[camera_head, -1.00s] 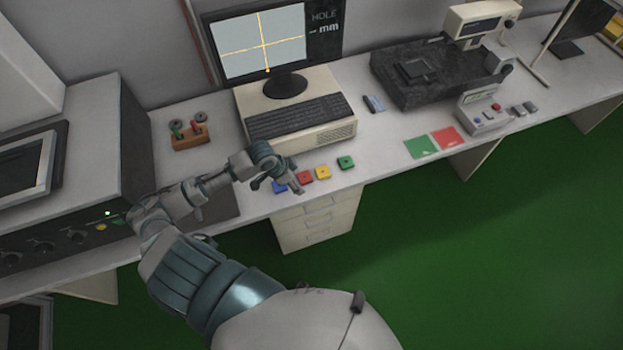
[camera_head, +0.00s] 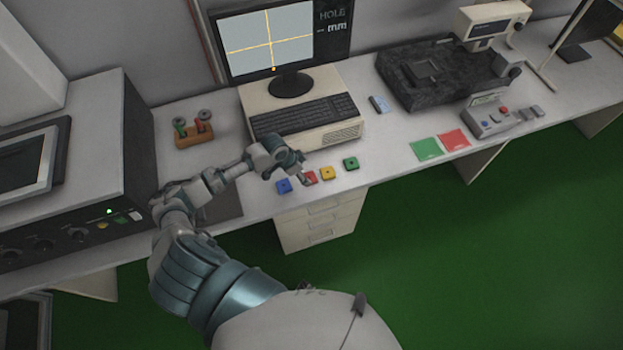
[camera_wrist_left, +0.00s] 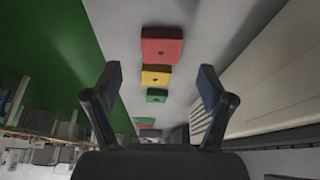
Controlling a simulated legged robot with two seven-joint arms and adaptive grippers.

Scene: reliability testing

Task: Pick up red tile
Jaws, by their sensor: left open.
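A small red square tile (camera_head: 312,176) with a dark centre spot lies near the front edge of the bench, partly hidden by my left gripper. It sits in a row between a blue tile (camera_head: 284,186) and a yellow tile (camera_head: 327,172); a green tile (camera_head: 351,163) is at the right end. In the left wrist view the red tile (camera_wrist_left: 161,47) shows beyond the fingertips, not between them. My left gripper (camera_head: 287,176) is open and empty above the blue and red tiles; its two fingers also show spread in the wrist view (camera_wrist_left: 160,82). My right gripper is not in view.
A computer with a keyboard (camera_head: 303,113) stands behind the tiles. A wooden block with gauges (camera_head: 194,135) is to the left. Flat green (camera_head: 426,149) and red (camera_head: 453,139) sheets and a control box (camera_head: 494,118) are to the right. The bench front drops to green floor.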

